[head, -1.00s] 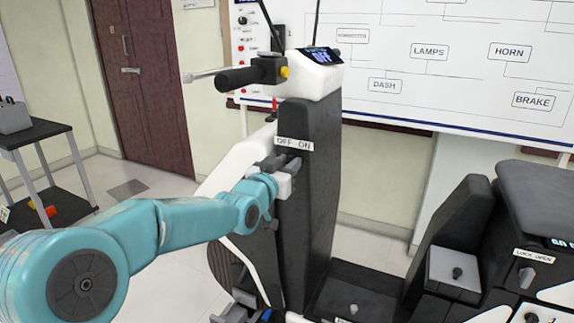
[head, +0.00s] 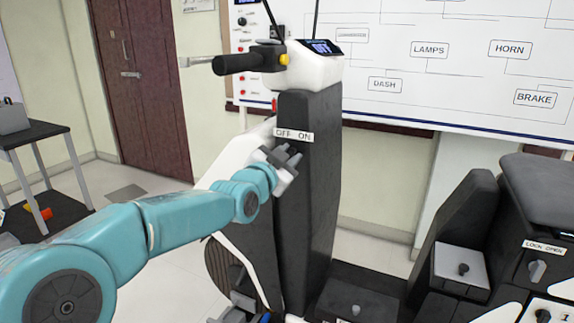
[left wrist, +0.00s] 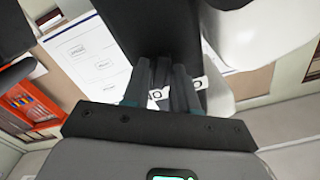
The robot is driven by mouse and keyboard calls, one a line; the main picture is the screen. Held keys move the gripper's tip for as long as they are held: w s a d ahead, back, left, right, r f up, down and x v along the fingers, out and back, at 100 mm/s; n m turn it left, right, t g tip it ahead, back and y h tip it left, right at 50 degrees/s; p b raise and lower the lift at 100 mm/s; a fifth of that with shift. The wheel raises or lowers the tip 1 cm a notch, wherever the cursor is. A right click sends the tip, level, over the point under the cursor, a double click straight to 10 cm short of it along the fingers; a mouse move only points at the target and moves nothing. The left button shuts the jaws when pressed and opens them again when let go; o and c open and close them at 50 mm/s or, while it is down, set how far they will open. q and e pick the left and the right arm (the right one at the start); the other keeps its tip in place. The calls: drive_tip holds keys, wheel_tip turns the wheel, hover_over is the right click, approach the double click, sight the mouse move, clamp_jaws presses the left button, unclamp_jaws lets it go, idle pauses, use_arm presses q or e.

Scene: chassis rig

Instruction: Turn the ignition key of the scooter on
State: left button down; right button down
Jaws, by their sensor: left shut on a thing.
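The scooter's dark front column (head: 311,200) stands upright in the head view, with a white OFF ON label (head: 294,135) near its top. My left gripper (head: 292,158) is at the column's face just below the label, its jaws shut and tilted. The ignition key is hidden between the fingers in both views. In the left wrist view the gripper's fingers (left wrist: 162,68) reach to the dark column (left wrist: 150,25), with bits of the label on either side. The dash display (head: 321,47) is lit, its text too small to read surely. My right gripper is not seen.
The handlebar grip (head: 238,63) sticks out left above my arm. The scooter seat (head: 540,182) and a LOCK OPEN panel (head: 543,246) are at right. A dark side table (head: 35,132) stands at left. A whiteboard (head: 450,75) hangs behind.

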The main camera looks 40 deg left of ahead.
use_arm(q)
drive_tip(key=shift+d+f+m+b, duration=0.1)
drive_tip(key=shift+m+b, duration=0.3)
drive_tip(key=shift+m, duration=2.5)
drive_tip(key=c, duration=1.1)
unclamp_jaws()
drive_tip(key=b+v, duration=0.1)
drive_tip(key=v, duration=1.5)
drive_tip(key=shift+s, duration=0.2)
